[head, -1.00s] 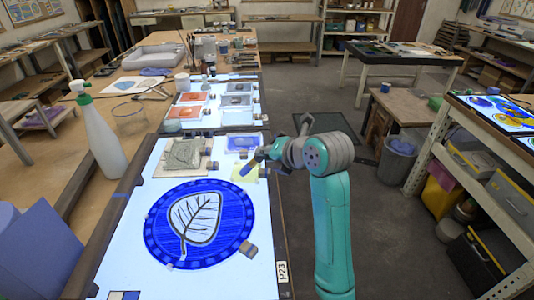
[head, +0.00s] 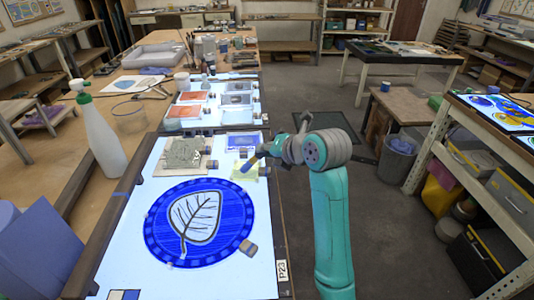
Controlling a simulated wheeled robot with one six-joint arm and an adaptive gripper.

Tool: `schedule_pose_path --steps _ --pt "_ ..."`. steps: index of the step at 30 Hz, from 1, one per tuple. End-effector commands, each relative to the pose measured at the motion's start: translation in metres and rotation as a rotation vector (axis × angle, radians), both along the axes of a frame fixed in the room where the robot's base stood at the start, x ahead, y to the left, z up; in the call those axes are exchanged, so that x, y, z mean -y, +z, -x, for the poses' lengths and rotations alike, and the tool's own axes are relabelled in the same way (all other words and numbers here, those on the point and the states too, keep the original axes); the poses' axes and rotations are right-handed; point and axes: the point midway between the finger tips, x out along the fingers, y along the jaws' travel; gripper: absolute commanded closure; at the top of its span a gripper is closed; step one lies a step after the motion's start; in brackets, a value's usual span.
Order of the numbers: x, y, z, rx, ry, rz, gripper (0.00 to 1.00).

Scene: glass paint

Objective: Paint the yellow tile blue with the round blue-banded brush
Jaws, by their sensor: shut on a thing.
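The yellow tile (head: 240,175) is a small pale-yellow square on the lit table, right of the grey-green slab and above the round blue leaf panel. Its upper part is partly hidden by my gripper and the brush. My gripper (head: 260,153) reaches in from the right and is shut on a brush (head: 247,166). The brush slants down to the left over the tile, with a blue part showing near its lower end. I cannot tell whether its tip touches the tile. No blue paint is clearly visible on the tile.
The round blue leaf panel (head: 160,225) lies on the light table (head: 240,280). A small tan and grey-blue block (head: 249,248) lies at its right edge. A grey-green slab (head: 185,152) and a blue paint tray (head: 243,140) lie beyond.

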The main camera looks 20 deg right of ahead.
Motion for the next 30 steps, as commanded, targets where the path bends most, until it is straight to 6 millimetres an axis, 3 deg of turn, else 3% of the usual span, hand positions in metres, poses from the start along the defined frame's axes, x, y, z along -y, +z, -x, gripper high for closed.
schedule_pose_path --steps 24,30 --pt "0.019 0.0 -0.038 0.0 0.0 0.0 1.0" --pt "0.019 0.0 -0.039 0.0 0.0 0.0 1.0"
